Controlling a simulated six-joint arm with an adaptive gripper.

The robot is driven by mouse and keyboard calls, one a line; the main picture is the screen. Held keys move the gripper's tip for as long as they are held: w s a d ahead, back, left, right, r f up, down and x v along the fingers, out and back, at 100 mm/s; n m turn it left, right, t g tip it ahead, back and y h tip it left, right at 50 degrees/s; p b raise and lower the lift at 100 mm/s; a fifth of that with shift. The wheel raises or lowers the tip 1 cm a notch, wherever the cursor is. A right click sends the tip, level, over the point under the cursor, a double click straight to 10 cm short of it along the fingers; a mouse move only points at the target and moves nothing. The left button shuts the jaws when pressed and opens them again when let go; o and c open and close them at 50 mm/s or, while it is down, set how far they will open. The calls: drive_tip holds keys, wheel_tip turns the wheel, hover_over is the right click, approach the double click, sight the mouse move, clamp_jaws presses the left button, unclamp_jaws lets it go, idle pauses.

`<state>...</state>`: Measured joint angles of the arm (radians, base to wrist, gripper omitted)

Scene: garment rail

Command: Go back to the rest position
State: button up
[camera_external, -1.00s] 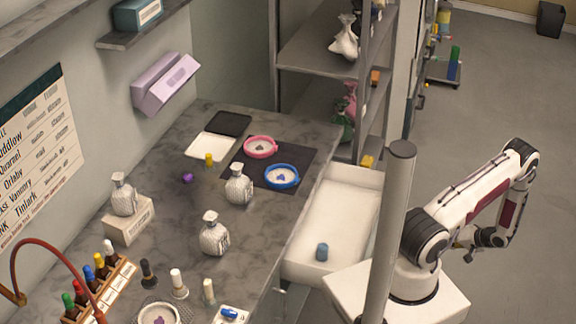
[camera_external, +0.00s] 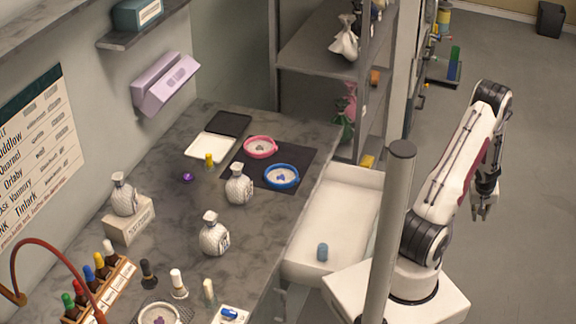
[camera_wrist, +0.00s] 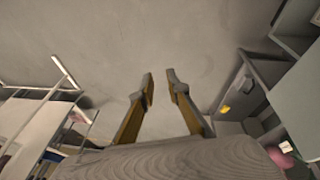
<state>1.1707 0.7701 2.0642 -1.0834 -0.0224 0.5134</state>
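My gripper (camera_external: 481,217) hangs at the right of the external view, out over the grey floor and away from the worktop, with its fingers pointing down. In the wrist view my gripper (camera_wrist: 160,77) shows two fingers standing apart with nothing between them. My white arm is raised above its base and bent at the top, so the gripper hangs beside the arm. No object is held.
The grey worktop (camera_external: 178,262) carries silvery bottles (camera_external: 214,235), a pink-rimmed dish (camera_external: 261,147) and a blue-rimmed dish (camera_external: 282,176). A grey post (camera_external: 390,235) stands before my arm. Floor around the gripper is clear.

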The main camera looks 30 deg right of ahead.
drive_tip(key=w+a+r+g, duration=0.2)
drive_tip(key=a+r, duration=1.3)
drive_tip(key=r, duration=0.4)
drive_tip(key=a+r+n+t+y, duration=0.1)
drive_tip(key=a+r, duration=0.4)
drive_tip(key=a, duration=0.6)
drive_tip(key=a+r+n+t+y, duration=0.1)
drive_tip(key=a+r+n+t, duration=0.2)
drive_tip(key=a+r, duration=0.3)
drive_tip(key=a+r+n+t+y, duration=0.1)
drive_tip(key=a+r, duration=0.5)
drive_tip(key=a, duration=1)
drive_tip(key=shift+s+r+n+t, duration=0.25)
drive_tip(key=shift+n+t, duration=0.25)
drive_tip(key=shift+n, duration=0.4)
drive_tip(key=shift+f, duration=0.1)
